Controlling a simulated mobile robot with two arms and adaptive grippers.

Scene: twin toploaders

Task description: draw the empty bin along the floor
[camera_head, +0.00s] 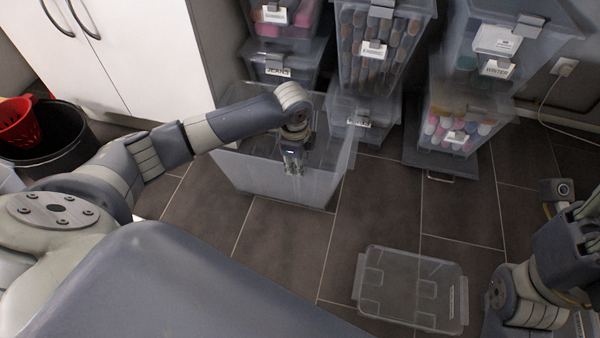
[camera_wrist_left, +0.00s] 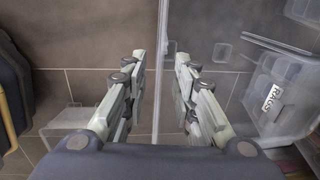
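The empty bin (camera_head: 265,180), a large clear open box, stands on the floor in front of the cabinets and stacked bins. My left gripper (camera_head: 293,166) reaches down at the bin. In the left wrist view its two fingers (camera_wrist_left: 160,88) are spread apart. A thin clear upright edge (camera_wrist_left: 165,60), which looks like the bin's wall, runs between them, with a gap visible on each side. My right arm shows at the right edge of the head view; its gripper (camera_head: 582,225) is partly cut off, so its opening is unclear.
A clear lid (camera_head: 411,290) lies on the floor at front right. Labelled bins (camera_head: 368,55) stand stacked along the back wall. A black tub (camera_head: 45,135) with a red basket (camera_head: 17,122) is at far left. Tiled floor (camera_head: 375,205) is clear between bin and lid.

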